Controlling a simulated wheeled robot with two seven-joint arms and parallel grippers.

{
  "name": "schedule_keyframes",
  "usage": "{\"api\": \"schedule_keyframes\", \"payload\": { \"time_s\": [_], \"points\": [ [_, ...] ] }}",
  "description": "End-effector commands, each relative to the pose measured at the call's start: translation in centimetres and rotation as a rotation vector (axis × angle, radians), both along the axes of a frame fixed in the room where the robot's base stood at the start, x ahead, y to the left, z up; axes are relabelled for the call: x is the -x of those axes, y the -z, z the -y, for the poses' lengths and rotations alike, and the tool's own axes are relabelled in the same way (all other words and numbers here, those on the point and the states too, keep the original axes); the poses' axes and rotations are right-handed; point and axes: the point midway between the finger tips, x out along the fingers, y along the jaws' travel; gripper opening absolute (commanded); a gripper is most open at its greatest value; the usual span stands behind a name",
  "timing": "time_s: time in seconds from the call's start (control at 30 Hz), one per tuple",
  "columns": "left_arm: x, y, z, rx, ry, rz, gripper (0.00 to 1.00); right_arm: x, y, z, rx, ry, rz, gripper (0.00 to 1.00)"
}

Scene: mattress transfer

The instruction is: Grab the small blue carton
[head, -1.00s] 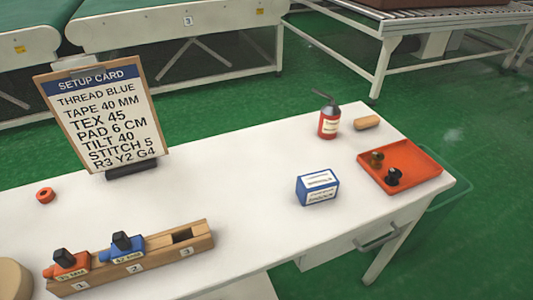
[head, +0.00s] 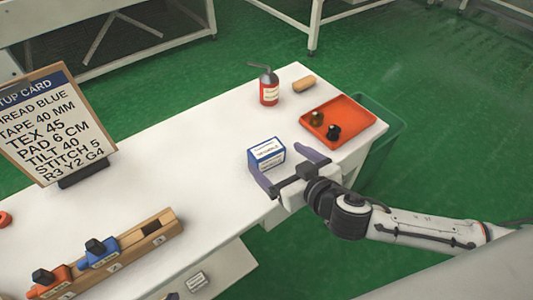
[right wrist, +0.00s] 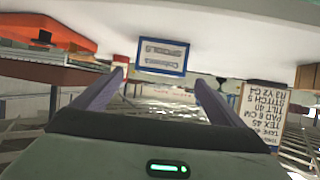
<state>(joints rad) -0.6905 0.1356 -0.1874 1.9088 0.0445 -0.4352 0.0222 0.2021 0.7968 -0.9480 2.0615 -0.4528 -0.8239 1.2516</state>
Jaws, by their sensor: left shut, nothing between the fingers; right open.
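The small blue carton (head: 266,153), blue with white label faces, stands on the white table near its front edge. My right gripper (head: 281,161) comes in from the right, open and empty, its purple-grey fingers pointing at the carton. In the right wrist view the carton (right wrist: 163,57) shows upside down, just beyond and between the fingertips (right wrist: 158,78). I cannot tell whether either finger touches it. My left gripper is not in view.
An orange tray (head: 360,112) with two small bottles lies right of the carton. A red bottle (head: 269,90) and a tan roll (head: 304,84) stand behind. A wooden rack (head: 165,243) and the setup card (head: 60,125) are left. The table's middle is clear.

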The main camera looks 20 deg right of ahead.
Motion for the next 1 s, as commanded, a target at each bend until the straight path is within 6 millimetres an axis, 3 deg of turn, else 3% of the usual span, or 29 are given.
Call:
{"api": "schedule_keyframes", "payload": {
  "time_s": [0.2, 0.43, 1.0],
  "points": [
    [-0.5, -0.3, 0.1, 0.001, 0.002, 0.008, 0.00, -1.4, 0.2, 0.8, -0.016, -0.032, 0.026, 0.92],
    [-0.5, -0.5, 0.2, 0.001, 0.003, 0.009, 0.00, -4.4, 1.5, -0.1, -0.020, -0.034, 0.025, 0.92],
    [-0.1, -0.8, 0.2, 0.002, 0.004, 0.001, 0.00, -9.3, 4.1, -2.2, -0.018, -0.032, 0.024, 0.92]
  ]
}}
